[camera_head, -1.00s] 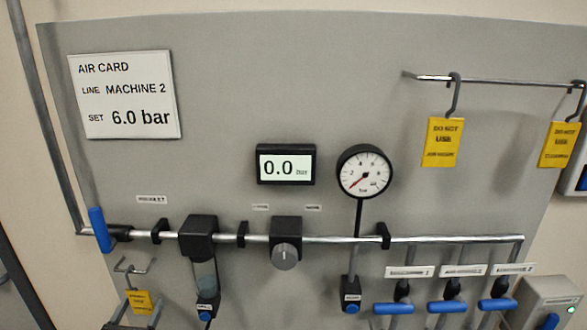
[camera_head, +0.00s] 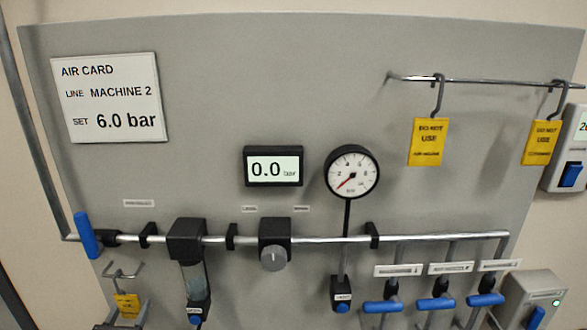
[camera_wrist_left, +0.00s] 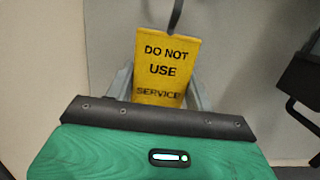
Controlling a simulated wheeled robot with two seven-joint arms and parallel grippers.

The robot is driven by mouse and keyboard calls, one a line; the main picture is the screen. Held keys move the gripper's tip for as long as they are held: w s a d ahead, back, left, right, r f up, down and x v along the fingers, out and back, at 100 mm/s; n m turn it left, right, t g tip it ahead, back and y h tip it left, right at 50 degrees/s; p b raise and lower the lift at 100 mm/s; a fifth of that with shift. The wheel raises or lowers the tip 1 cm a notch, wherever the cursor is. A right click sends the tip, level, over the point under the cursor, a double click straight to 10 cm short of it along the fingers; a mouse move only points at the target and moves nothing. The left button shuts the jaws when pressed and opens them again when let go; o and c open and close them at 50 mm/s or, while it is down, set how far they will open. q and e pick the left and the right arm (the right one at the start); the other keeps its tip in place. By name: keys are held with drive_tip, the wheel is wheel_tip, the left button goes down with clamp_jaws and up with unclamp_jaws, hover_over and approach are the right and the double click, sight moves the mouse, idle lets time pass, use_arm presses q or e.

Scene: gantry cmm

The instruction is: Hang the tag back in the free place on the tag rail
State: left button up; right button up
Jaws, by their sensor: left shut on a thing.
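My left gripper (camera_head: 127,312) is low at the left in the head view, shut on a yellow tag (camera_head: 127,304). In the left wrist view the tag (camera_wrist_left: 166,65) reads DO NOT USE SERVICE and stands upright between the grey fingers, with a dark hook at its top. The steel tag rail (camera_head: 490,81) is at the upper right of the panel. Two yellow DO NOT USE tags hang from it, one nearer its left end (camera_head: 428,142) and one further right (camera_head: 542,142). A bare stretch of rail lies between them. My right gripper is not in view.
Small wire prongs (camera_head: 122,272) are just above the held tag. A horizontal pipe (camera_head: 330,239) with a blue lever (camera_head: 87,235), a regulator (camera_head: 274,240) and a gauge (camera_head: 352,172) crosses the panel. Blue-handled valves (camera_head: 435,303) are at lower right. The panel's upper middle is clear.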

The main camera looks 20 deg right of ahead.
sight(126, 301)
use_arm(q)
drive_tip(key=shift+r+p, duration=1.15)
drive_tip(key=shift+r, duration=0.2)
drive_tip(key=shift+s, duration=0.1)
drive_tip(key=shift+r+v, duration=0.2)
drive_tip(key=shift+v, duration=0.95)
drive_tip(key=shift+r+v, duration=0.15)
drive_tip(key=shift+v, duration=0.95)
drive_tip(key=shift+r+v, duration=0.2)
drive_tip(key=shift+v, duration=1.15)
drive_tip(key=shift+r+v, duration=0.2)
drive_tip(key=shift+v, duration=1.15)
